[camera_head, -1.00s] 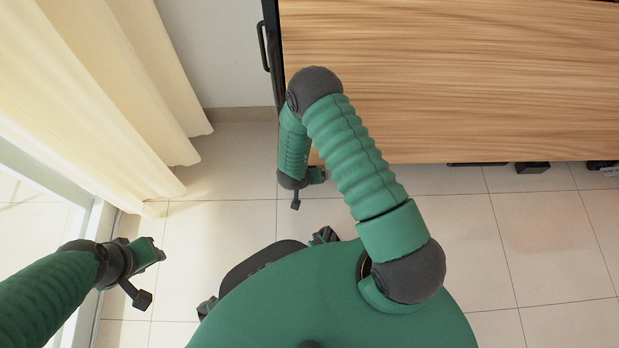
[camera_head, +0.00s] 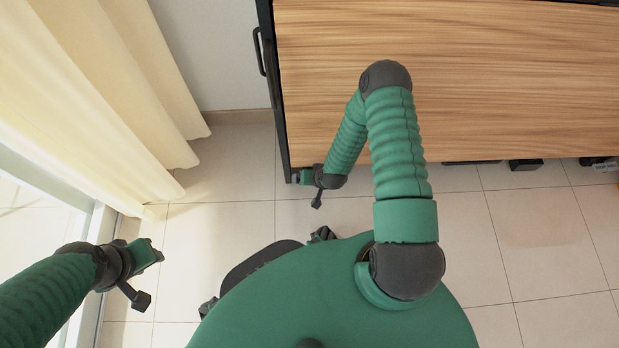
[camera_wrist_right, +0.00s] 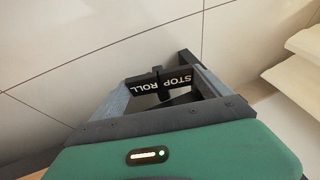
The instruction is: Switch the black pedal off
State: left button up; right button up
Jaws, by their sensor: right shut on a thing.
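In the right wrist view, a small black pedal (camera_wrist_right: 160,84) with white lettering that reads STOP and ROLL lies between the fingers of my right gripper (camera_wrist_right: 160,78). The gripper is shut on it. The pedal's tilt is hard to judge. In the head view, my right gripper (camera_head: 304,177) is low at the near left corner of the wood-topped furniture, pointing left, and the pedal cannot be made out there. My left gripper (camera_head: 154,251) hangs over the floor at the left, away from the furniture, and its opening is too small to tell.
The wood-topped furniture (camera_head: 480,75) has a black frame with a handle (camera_head: 259,51) at its left end. Small black parts (camera_head: 525,164) show under its near edge. A cream curtain (camera_head: 110,90) hangs at the left. The tiled floor (camera_head: 530,230) in front is clear.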

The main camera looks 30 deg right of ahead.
jog(key=shift+d, duration=0.1)
jog(key=o, duration=1.2)
jog(key=shift+c, duration=0.2)
jog(key=p+v, duration=1)
jog(key=v, duration=0.6)
jog(key=shift+s+r+p, duration=0.25)
jog(key=shift+s+p, duration=0.05)
